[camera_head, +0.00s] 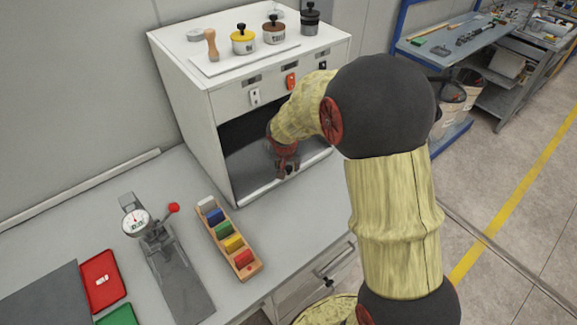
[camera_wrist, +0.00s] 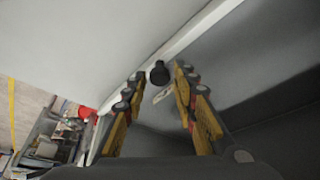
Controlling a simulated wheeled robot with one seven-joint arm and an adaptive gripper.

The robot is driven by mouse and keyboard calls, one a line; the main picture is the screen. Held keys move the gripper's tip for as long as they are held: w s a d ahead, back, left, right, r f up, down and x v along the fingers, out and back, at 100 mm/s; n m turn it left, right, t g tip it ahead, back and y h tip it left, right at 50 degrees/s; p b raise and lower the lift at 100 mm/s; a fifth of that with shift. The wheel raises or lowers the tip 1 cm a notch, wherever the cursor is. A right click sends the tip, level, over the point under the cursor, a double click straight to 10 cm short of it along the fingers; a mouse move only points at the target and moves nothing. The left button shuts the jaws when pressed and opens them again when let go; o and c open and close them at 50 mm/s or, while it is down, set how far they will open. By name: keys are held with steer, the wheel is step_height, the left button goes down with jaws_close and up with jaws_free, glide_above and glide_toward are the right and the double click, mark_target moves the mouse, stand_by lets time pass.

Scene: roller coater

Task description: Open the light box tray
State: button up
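The light box (camera_head: 185,85) is a white cabinet on the grey bench, with a dark front opening. Its tray (camera_head: 246,198) appears to be the grey floor with a pale front lip at the bottom of that opening. The lip also shows in the wrist view (camera_wrist: 205,22) as a slanting pale edge. My gripper (camera_head: 287,170) points down at the opening, near the lip. In the wrist view, my gripper (camera_wrist: 160,73) is open, with a round black knob (camera_wrist: 159,73) between or just beyond its fingertips. Gaps show on both sides of the knob. Its depth relative to the tips is unclear.
Several small pots and a wooden-handled tool (camera_head: 212,44) stand on top of the box. A dial gauge stand (camera_head: 160,240) and a wooden rack of coloured blocks (camera_head: 230,238) stand on the bench at front left. Drawers (camera_head: 318,277) are below.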

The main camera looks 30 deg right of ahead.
steer(key=c, duration=0.6)
jaws_close()
steer(key=shift+s, duration=0.1)
steer(key=shift+s+d, duration=0.1)
steer(key=shift+s, duration=0.25)
steer(key=s+d, duration=0.1)
steer(key=s, duration=0.5)
steer(key=s+d, duration=0.1)
steer(key=s, duration=0.6)
steer(key=s+d+b, duration=0.1)
steer(key=s, duration=0.5)
steer(key=shift+s+d, duration=0.15)
steer(key=shift+d, duration=0.25)
steer(key=o, duration=0.8)
jaws_free()
steer(key=shift+o, duration=0.7)
